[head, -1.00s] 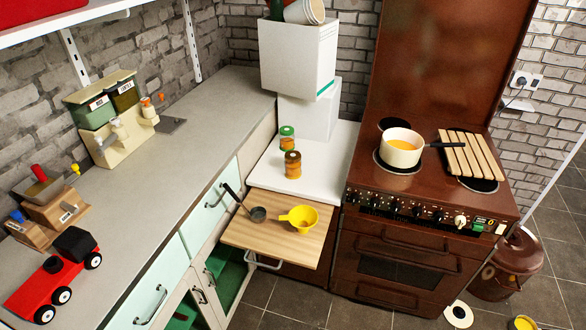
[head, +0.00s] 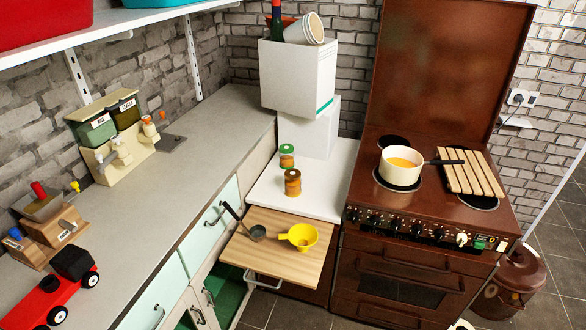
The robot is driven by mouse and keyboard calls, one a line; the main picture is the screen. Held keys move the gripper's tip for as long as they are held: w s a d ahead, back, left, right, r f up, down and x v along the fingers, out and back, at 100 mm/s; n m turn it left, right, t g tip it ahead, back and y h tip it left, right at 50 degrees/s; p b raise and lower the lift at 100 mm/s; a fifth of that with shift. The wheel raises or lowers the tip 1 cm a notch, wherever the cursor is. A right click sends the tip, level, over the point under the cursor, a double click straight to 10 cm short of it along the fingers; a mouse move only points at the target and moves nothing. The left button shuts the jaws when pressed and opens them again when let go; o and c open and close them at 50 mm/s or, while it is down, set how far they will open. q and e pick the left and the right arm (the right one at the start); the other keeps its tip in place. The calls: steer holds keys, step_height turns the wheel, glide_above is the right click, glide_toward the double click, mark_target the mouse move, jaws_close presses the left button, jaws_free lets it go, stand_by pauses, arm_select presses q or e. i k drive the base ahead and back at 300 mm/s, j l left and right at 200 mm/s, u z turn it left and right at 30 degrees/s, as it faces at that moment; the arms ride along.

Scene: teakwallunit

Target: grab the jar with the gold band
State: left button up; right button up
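Two small jars stand upright and apart on the white top beside the stove. The front jar (head: 292,183) is amber-brown with a brown lid. The back jar (head: 287,157) has a green lid and an orange-brown body with a green part low down. At this size I cannot tell for sure which one has the gold band. Neither of my grippers is in the head view, and nothing touches the jars.
A pulled-out wooden board (head: 277,251) in front of the jars holds a dark ladle (head: 257,232) and a yellow strainer (head: 303,236). White boxes (head: 299,80) stand behind them. Right is a brown stove (head: 420,232) with a pot (head: 402,168); left is a long grey counter (head: 190,185).

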mark_target(292, 189)
steer(key=i+l+z, duration=0.2)
steer(key=i+l, duration=0.2)
steer(key=i+l+z, duration=0.25)
steer(key=i, duration=0.2)
